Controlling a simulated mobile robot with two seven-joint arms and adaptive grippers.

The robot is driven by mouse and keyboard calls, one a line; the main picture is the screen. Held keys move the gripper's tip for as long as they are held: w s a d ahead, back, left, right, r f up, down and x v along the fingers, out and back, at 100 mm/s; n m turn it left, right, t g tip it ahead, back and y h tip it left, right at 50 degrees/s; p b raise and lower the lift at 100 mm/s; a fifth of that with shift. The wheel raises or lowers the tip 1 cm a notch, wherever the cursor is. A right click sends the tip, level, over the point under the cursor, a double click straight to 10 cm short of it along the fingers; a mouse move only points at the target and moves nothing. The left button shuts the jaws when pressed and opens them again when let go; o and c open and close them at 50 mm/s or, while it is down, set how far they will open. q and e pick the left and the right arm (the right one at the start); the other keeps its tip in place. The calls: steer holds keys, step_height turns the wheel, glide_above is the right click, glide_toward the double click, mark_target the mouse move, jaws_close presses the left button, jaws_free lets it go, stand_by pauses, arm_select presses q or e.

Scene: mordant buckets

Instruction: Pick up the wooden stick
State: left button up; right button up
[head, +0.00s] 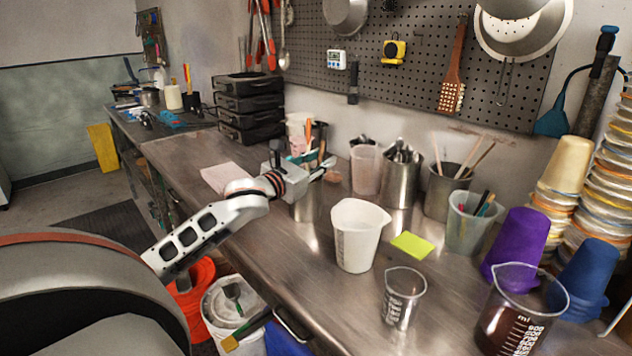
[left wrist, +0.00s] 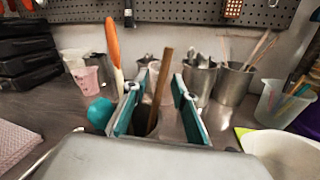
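A brown wooden stick (left wrist: 161,84) stands tilted in a metal container (left wrist: 153,122), in the left wrist view. My left gripper (left wrist: 157,82) is open, with its teal fingers on either side of the stick and gaps visible between. In the head view my left gripper (head: 305,157) is over the metal container (head: 307,207), which it partly hides. The stick's lower end is hidden inside the container. My right gripper is not in view.
An orange-and-white utensil (left wrist: 115,52) and a teal round-ended one (left wrist: 100,112) stand close beside the left finger. A white pitcher (head: 357,236) stands to the right, near a yellow-green pad (head: 411,245). Another metal can (head: 446,190) holds thin sticks.

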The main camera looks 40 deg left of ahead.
arm_select(q)
jaws_close()
step_height(320, 180, up, 20)
steer(key=p, duration=0.4)
stand_by(0.5)
stand_by(0.4)
